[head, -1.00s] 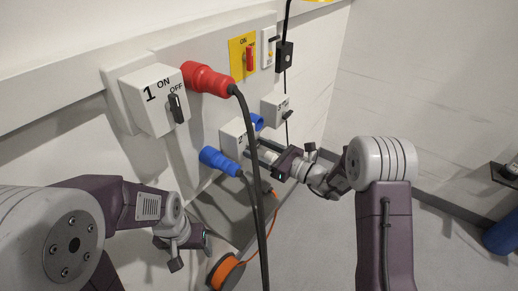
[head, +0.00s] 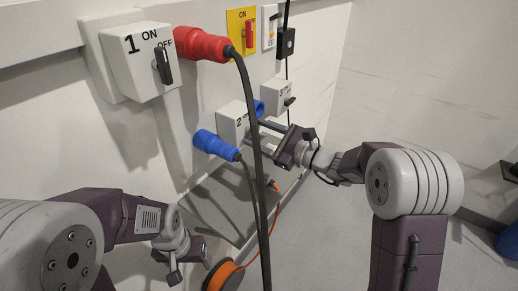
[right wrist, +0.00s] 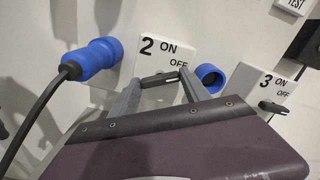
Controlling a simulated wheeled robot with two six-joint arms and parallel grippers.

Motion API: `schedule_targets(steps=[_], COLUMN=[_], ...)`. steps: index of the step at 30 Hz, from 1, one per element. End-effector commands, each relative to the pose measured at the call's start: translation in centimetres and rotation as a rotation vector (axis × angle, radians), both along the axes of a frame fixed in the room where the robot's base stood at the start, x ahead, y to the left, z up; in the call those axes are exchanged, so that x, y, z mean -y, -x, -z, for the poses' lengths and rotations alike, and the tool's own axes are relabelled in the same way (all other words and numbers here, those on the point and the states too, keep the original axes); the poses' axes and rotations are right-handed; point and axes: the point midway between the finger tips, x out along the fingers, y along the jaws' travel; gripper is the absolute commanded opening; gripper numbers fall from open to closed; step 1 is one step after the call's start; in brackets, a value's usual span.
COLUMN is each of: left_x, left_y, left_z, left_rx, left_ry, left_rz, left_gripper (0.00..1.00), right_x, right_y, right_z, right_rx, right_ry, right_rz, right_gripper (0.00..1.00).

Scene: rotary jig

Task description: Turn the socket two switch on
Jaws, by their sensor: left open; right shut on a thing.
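The socket two box (head: 229,120) is white, marked 2, on the wall panel, partly hidden by a hanging cable in the head view. It shows larger in the right wrist view (right wrist: 150,53), with ON and OFF marks. Its black switch handle (right wrist: 160,79) lies nearly level between the fingertips of my right gripper (right wrist: 161,82), which is shut on it. In the head view my right gripper (head: 264,131) reaches the box from the right. My left gripper (head: 188,264) is open and empty, low at the left, away from the panel.
A blue plug (head: 215,145) sits left of box two, and a blue socket (right wrist: 210,76) is at its right. Socket one (head: 137,60) with a red plug (head: 200,44) is upper left; socket three (head: 279,95) is right. An orange cable reel (head: 224,275) stands below.

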Motion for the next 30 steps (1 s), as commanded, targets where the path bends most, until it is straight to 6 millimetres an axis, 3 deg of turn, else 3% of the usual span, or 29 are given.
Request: schedule_targets(steps=[1,15,24,30], left_x=[0.0,0.0,0.0,0.0], left_y=[0.0,0.0,0.0,0.0], left_z=[2.3,12.4,17.6,19.9], left_rx=[0.0,0.0,0.0,0.0], left_ry=[0.0,0.0,0.0,0.0], left_rz=[0.0,0.0,0.0,0.0], left_gripper=[0.73,0.73,0.73,0.73], right_x=[0.0,0.0,-0.1,-0.1], right_y=[0.0,0.1,0.1,0.1], right_z=[1.0,1.1,0.8,0.6], right_rx=[0.043,0.403,0.622,0.74], right_ry=[0.025,0.289,0.449,0.535], right_rz=[0.001,0.0,0.001,0.0], right_gripper=[0.14,0.14,0.14,0.14])
